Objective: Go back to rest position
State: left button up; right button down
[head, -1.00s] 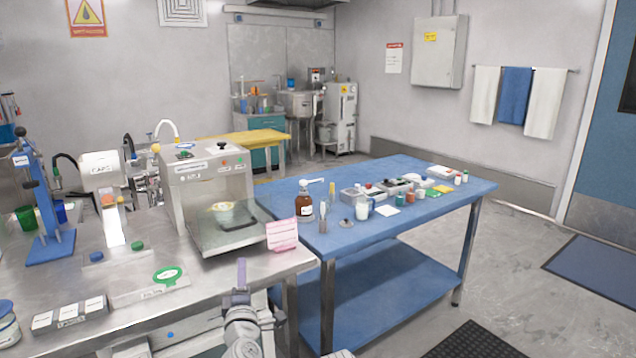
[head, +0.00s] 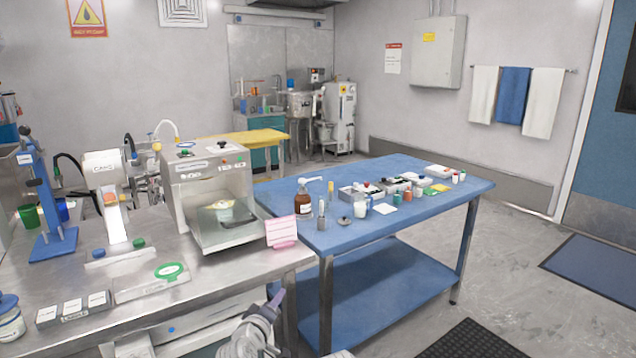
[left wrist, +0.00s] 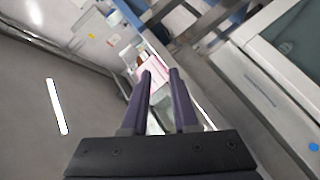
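My left gripper (head: 279,297) is low in the head view, in front of the steel bench's right front corner, tilted up to the right. In the left wrist view its two dark purple fingers (left wrist: 160,72) stand apart with a gap and nothing held between them. The pink note (head: 281,231) at the bench corner lies above the gripper in the head view. It appears as a pink patch beyond the fingertips in the left wrist view. My right gripper is in neither view.
The steel bench (head: 215,264) holds a box-shaped machine (head: 194,166), a white capped device (head: 103,165) and a blue stand (head: 40,205). A blue table (head: 430,204) with bottles and small boxes stands to the right. Open floor (head: 510,262) lies right of it.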

pick_arm(q)
jog(key=s+f+m+g, duration=0.6)
jog(key=f+g, duration=0.1)
jog(key=f, duration=0.4)
jog(key=s+a+f+m+g+y, duration=0.2)
jog(key=s+a+f+g, duration=0.1)
jog(key=s, duration=0.3)
jog(key=s+a+f+m+g+y, duration=0.1)
jog(key=s+a+f+g, duration=0.2)
jog(key=s+g, duration=0.15)
jog(key=s+d+r+m+p, duration=0.1)
jog(key=s+d+r+p, duration=0.1)
jog(key=r+p, duration=0.5)
jog(key=s+d+r+m+y+p, duration=0.1)
jog(key=s+d+r+p, duration=0.2)
jog(key=d+r+p, duration=0.2)
jog(key=s+d+r+m+p, duration=0.2)
jog(key=d+r+p, duration=0.1)
jog(key=r+p, duration=0.6)
jog(key=shift+s+d+r+g, duration=0.15)
jog(key=shift+s+d+g, duration=0.1)
jog(key=shift+s+g, duration=0.2)
jog(key=shift+a, duration=0.1)
